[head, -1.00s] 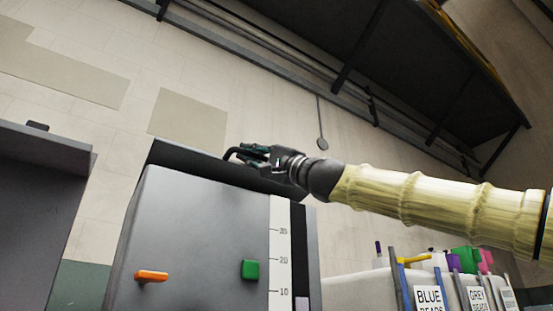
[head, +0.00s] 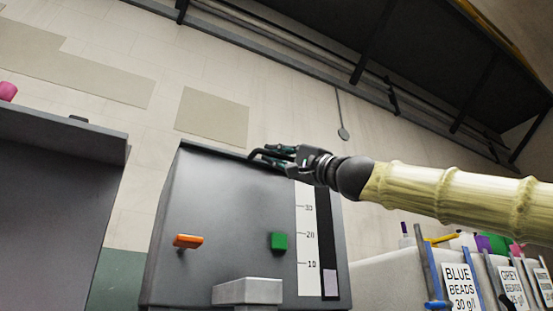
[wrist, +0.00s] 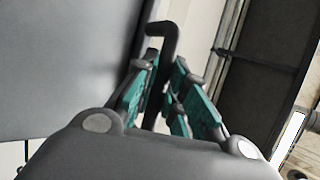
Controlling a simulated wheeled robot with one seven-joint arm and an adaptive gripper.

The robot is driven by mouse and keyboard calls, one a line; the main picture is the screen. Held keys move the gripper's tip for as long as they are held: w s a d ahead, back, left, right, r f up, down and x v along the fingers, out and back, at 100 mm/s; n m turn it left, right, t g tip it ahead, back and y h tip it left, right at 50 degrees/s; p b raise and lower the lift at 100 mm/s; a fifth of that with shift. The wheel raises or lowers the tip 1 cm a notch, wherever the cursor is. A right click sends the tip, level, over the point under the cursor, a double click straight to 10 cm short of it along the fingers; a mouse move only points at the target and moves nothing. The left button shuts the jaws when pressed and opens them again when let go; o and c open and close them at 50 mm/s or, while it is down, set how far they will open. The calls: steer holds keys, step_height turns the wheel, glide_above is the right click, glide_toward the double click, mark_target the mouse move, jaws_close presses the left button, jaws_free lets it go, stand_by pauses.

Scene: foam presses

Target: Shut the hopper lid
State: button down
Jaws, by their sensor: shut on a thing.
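The hopper is a grey box-shaped press (head: 225,200) in the middle of the head view, with an orange handle (head: 188,241), a green button (head: 279,242) and a level scale. Its dark lid (head: 212,149) shows only as a thin strip along the top edge, lying low, close to the rim. I cannot tell whether it touches all along. My gripper (head: 270,156) is at the top right of the box, shut on the lid's dark bent handle (head: 256,155). In the wrist view the handle (wrist: 166,36) runs between the green-padded fingers (wrist: 160,90).
A second grey machine (head: 60,170) stands at the left with a pink object on top. Bead bins (head: 460,285) with labels stand at the lower right. A pale block (head: 247,291) juts out below the press front. A dark overhead structure (head: 330,40) spans the top.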

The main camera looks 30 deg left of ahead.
steer(key=shift+a+f, duration=0.15)
steer(key=shift+f, duration=0.15)
steer(key=c, duration=1.8)
jaws_free()
steer(key=o, duration=0.3)
steer(key=shift+o, duration=0.2)
steer(key=shift+r, duration=0.1)
steer(key=v, duration=1.2)
